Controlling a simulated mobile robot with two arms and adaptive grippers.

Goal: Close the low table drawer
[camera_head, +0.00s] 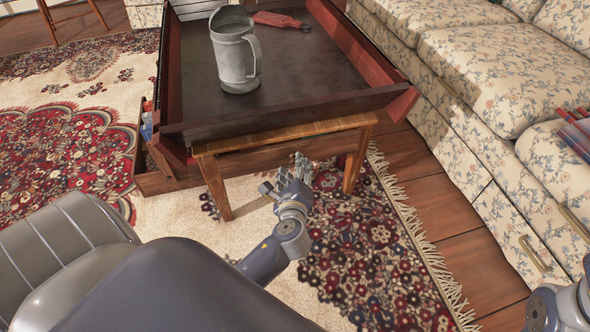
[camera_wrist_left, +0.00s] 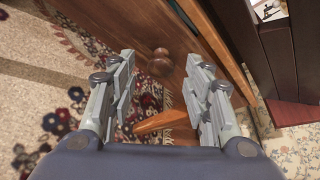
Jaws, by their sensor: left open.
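The low table (camera_head: 310,75) has a dark recessed top with raised reddish-brown edges. An open drawer (camera_head: 160,182) juts out at its left side, with small blue and orange things inside. My left gripper (camera_head: 290,180) is open and empty, low in front of the table, beside a light wooden stool-like frame. In the left wrist view, its two fingers (camera_wrist_left: 163,95) are spread, with a wooden panel (camera_wrist_left: 195,30) and its round knob (camera_wrist_left: 158,62) beyond them. The knob appears apart from the fingers. Only a part of my right arm shows at the lower right; its gripper is out of view.
A grey metal pitcher (camera_head: 236,55) and a red item (camera_head: 280,19) are on the table top. The wooden frame (camera_head: 285,134) stands close to my left gripper. A floral sofa (camera_head: 475,75) borders the right. The patterned rug (camera_head: 365,270) is clear in front.

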